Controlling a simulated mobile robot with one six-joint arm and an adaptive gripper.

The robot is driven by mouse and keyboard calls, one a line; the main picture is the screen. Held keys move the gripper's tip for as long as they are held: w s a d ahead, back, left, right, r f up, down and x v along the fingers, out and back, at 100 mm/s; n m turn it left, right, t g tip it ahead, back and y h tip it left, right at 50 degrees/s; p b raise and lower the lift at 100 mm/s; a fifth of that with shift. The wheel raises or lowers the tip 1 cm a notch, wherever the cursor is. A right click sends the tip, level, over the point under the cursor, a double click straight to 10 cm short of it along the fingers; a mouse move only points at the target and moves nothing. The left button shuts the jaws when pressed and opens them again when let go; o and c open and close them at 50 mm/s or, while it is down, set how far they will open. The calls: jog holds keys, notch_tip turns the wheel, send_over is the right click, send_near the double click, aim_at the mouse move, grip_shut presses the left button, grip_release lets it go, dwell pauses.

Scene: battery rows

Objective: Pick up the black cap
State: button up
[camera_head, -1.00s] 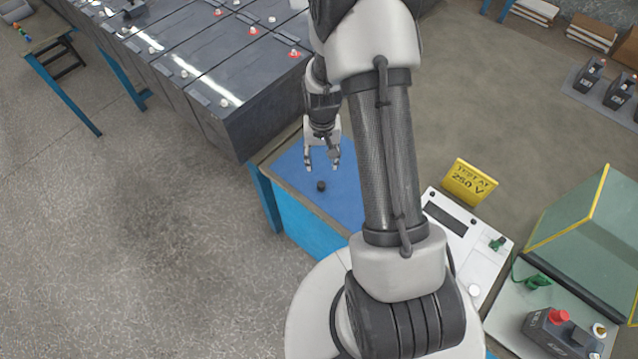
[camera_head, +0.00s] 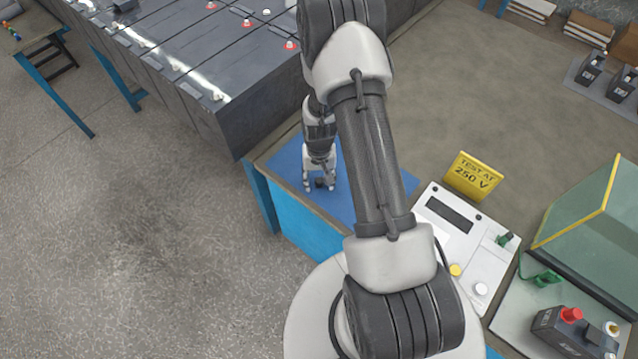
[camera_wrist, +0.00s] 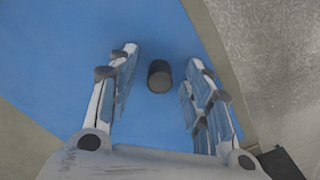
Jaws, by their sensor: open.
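The black cap (camera_wrist: 159,77) is a small dark cylinder standing on the blue mat (camera_wrist: 60,45). In the wrist view it lies midway between the fingers, near the level of their tips. My gripper (camera_wrist: 158,65) is open, with a clear gap on each side of the cap. In the head view my gripper (camera_head: 320,186) is low over the mat, with the cap (camera_head: 320,182) between its fingers and partly hidden by them.
A row of grey battery cases (camera_head: 215,70) stands just behind and left of the mat. A white test panel (camera_head: 462,245) and a yellow sign (camera_head: 472,176) are to the right. The mat's front edge is close to the cap.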

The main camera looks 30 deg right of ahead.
jog(key=shift+c, duration=0.6)
jog(key=c, duration=0.7)
jog(key=shift+r, duration=0.2)
